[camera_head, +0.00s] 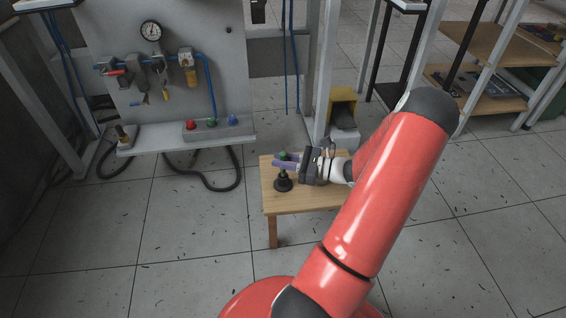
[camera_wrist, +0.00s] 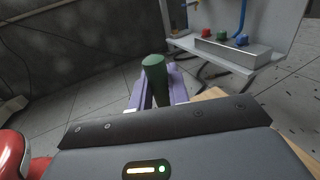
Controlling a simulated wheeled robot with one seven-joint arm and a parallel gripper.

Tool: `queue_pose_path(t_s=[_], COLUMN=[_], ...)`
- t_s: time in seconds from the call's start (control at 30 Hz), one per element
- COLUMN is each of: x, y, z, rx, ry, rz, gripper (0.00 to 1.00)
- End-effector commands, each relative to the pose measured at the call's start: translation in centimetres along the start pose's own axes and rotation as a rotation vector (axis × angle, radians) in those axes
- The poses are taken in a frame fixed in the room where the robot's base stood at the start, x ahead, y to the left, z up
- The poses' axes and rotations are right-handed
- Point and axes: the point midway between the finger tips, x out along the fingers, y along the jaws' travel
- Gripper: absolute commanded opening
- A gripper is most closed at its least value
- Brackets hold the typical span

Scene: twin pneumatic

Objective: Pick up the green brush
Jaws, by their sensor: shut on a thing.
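The green brush shows as a green handle (camera_wrist: 154,72) between the two purple fingers in the wrist view. In the head view its green top (camera_head: 283,156) pokes up just above the fingers of my gripper (camera_head: 284,163). A black round base (camera_head: 283,184) shows directly below the fingers, over the left part of the small wooden table, and looks like the lower part of the same brush. My gripper is shut on the handle, which looks upright. The fingers hide the middle of the handle. I cannot tell whether the base touches the table.
The wooden table (camera_head: 272,202) is under my gripper. A grey panel (camera_head: 200,60) with a gauge (camera_head: 151,31) and a ledge (camera_head: 170,143) with red, green and blue buttons stands behind at left. A yellow and black box (camera_head: 342,108) is behind the table. Floor is open left of the table.

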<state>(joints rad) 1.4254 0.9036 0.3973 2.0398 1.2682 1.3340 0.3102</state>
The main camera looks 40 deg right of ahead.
Motion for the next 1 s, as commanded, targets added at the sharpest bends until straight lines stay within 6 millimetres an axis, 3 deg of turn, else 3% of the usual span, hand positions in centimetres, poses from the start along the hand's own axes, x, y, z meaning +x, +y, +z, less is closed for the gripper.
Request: queue_pose_path(t_s=[0.27,0.7,1.0], x=[0.0,0.0,0.0], y=[0.0,0.0,0.0], z=[4.6,15.6,19.1], rx=[-0.004,-0.005,-0.002], ry=[0.002,0.002,0.000], rz=[0.002,0.000,0.001], gripper=[0.00,0.00,0.00])
